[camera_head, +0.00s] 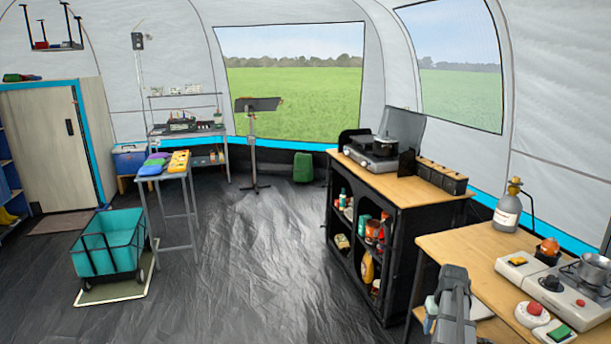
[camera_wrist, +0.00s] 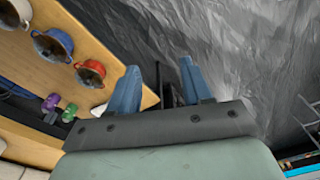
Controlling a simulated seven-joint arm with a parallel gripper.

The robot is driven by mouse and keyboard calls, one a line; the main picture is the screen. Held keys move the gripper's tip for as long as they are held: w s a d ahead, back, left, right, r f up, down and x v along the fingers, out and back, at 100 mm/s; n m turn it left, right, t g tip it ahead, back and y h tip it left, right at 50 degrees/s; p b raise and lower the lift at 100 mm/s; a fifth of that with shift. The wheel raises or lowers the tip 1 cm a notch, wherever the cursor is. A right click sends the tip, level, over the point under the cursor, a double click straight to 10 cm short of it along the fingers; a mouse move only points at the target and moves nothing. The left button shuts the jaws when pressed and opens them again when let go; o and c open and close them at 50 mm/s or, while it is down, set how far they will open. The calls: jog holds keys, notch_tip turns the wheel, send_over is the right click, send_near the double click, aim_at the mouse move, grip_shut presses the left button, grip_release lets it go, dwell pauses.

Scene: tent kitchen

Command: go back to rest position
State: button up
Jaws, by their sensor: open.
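My gripper (camera_wrist: 157,82) shows in the wrist view with its two blue fingers apart and nothing between them. Behind the gap lie a dark upright part and the dark floor. In the head view my gripper (camera_head: 430,314) is at the lower right, by the left edge of the near wooden table (camera_head: 455,248). My grey arm hides part of that edge, and only a bit of blue finger shows there.
In the wrist view, a blue pot (camera_wrist: 53,43) and a red pot (camera_wrist: 90,72) stand on a wooden top at left. In the head view, a stove unit (camera_head: 555,288) stands on the near table, beyond it a black shelf cabinet (camera_head: 395,255).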

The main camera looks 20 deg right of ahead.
jog(key=w+a+f+n, duration=0.1)
jog(key=w+a+f, duration=0.15)
jog(key=a, duration=0.55)
jog(key=w+a+f+n, duration=0.1)
jog(key=a+f, duration=0.2)
jog(key=a, duration=0.4)
jog(key=w+a+f, duration=0.1)
jog(key=a+f, duration=0.2)
jog(key=a, duration=0.5)
jog(key=s+a+f+n+g, duration=0.1)
jog(key=s+a+f, duration=0.15)
jog(key=a, duration=0.75)
jog(key=s+a+f+n, duration=0.2)
jog(key=a+f, duration=0.2)
jog(key=a, duration=0.6)
jog(key=s+f+g, duration=0.3)
jog(key=s+f, duration=0.7)
jog(key=s, duration=0.5)
jog(key=s+f+g, duration=0.3)
jog(key=s+f, duration=0.7)
jog(key=s, duration=0.5)
jog(key=shift+f+g, duration=0.2)
jog(key=shift+g, duration=0.2)
